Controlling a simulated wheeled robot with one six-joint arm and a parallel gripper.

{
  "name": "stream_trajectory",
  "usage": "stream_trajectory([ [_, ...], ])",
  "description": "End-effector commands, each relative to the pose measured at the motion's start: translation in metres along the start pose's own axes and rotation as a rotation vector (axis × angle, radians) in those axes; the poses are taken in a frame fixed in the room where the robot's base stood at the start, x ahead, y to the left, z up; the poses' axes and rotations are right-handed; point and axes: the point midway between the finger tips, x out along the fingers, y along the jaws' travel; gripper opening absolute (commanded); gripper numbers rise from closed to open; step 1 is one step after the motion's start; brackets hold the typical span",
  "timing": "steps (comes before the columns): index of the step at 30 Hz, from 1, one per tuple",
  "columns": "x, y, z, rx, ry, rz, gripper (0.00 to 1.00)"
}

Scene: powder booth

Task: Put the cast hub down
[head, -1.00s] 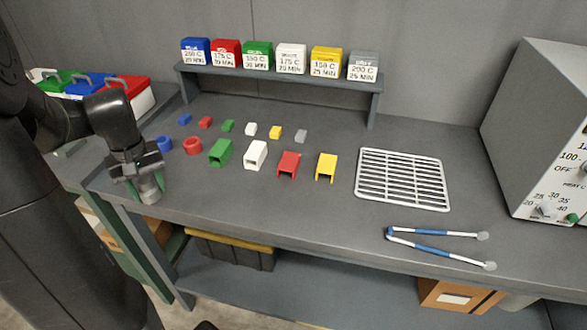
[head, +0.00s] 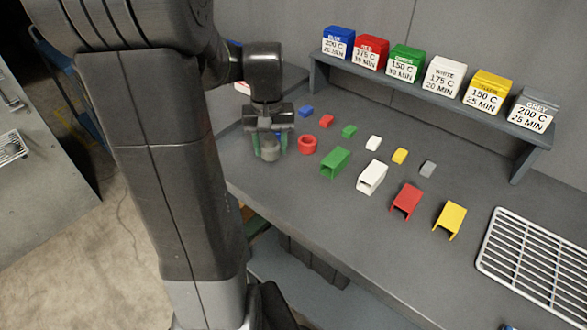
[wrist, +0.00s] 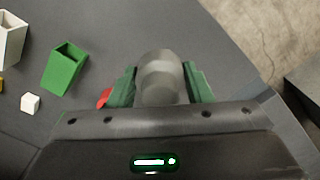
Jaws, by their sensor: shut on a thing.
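The cast hub (head: 269,152) is a grey, round metal piece. My gripper (head: 268,146) is shut on it, with a green-padded finger on each side. In the wrist view the hub (wrist: 161,78) sits upright between the two green fingers. The hub is at the left end of the grey bench (head: 300,205), left of a red ring (head: 307,144). I cannot tell whether its underside touches the bench top. A blue piece behind it is mostly hidden by my gripper.
Green (head: 335,162), white (head: 372,177), red (head: 407,201) and yellow (head: 450,220) open brackets stand to the right, with small coloured blocks behind. A white wire rack (head: 535,262) lies at the right. A shelf (head: 430,103) holds labelled colour boxes. The bench front is bare.

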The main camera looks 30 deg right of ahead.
Motion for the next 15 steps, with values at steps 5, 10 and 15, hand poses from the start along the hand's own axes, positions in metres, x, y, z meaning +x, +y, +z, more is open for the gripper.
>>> stream_trajectory([
  [5, 0.034, 0.000, 0.001, 0.000, -0.005, 0.000, 0.16],
  [10, 0.050, 0.000, 0.000, 0.000, -0.002, 0.000, 0.16],
  [15, 0.074, 0.000, 0.000, 0.000, -0.003, 0.000, 0.16],
])
